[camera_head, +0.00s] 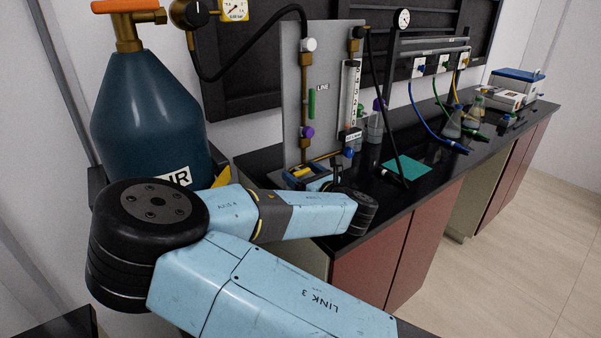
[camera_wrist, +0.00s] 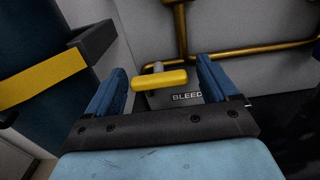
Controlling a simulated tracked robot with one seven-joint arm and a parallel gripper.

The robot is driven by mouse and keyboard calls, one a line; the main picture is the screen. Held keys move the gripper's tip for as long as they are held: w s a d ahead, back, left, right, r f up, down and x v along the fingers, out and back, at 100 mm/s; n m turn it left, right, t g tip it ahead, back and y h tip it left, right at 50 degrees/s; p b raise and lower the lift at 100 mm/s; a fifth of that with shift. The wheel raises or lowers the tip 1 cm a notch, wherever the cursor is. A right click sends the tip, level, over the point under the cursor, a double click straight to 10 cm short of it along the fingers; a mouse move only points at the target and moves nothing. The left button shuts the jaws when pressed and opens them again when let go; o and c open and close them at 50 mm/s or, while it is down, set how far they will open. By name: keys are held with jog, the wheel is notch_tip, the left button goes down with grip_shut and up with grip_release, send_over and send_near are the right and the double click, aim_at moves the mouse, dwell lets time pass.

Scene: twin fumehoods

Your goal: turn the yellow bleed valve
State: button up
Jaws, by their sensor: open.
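The yellow bleed valve handle (camera_wrist: 160,80) is a short rounded bar in the wrist view, lying roughly level in the picture, with a grey stem behind its left part. A "BLEED" label (camera_wrist: 187,97) sits below it on the grey panel. My gripper (camera_wrist: 163,75) is open, with one blue finger on each side of the handle. The handle appears to lie between the fingers, with a small gap at each end; I cannot tell its exact depth.
A grey panel (camera_head: 290,80) with brass pipes, a green handle (camera_head: 311,104), a purple knob (camera_head: 307,132) and a flowmeter (camera_head: 350,95) stands on the black bench. A blue gas cylinder (camera_head: 150,110) stands left, held by a yellow strap (camera_wrist: 40,80). A black hose hangs near the panel.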

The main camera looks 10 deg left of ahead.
jog(key=shift+w+a, duration=0.1)
jog(key=shift+w, duration=0.05)
jog(key=c, duration=1.1)
